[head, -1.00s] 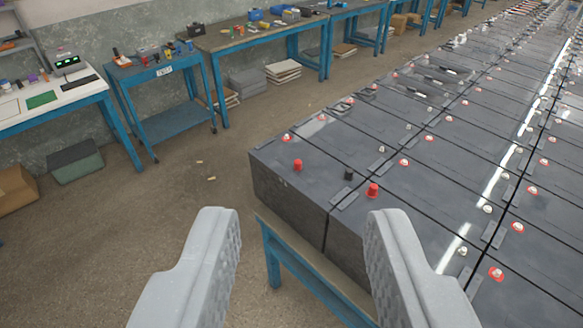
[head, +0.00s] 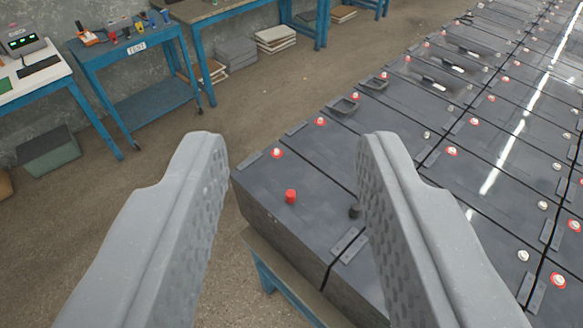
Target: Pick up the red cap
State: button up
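A small red cap (head: 290,196) stands upright on the near left corner of the closest dark grey battery (head: 310,215). My gripper (head: 292,142) is open and empty, with one grey finger on each side of the picture. The red cap shows in the gap between the fingers, with neither finger touching it. A black cap (head: 355,211) sits on the same battery, right beside the right finger's inner edge. The right finger hides part of the batteries behind it.
Long rows of batteries with red-ringed terminals (head: 452,151) fill the right side, on a blue-legged bench (head: 268,280). A blue trolley (head: 150,95) and worktables stand at the back left. The concrete floor (head: 170,165) between is mostly clear.

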aim_at(290, 194)
jog(key=i, duration=0.1)
jog(key=k, duration=1.3)
jog(key=z, duration=0.35)
jog(key=i, duration=2)
jog(key=u, duration=0.65)
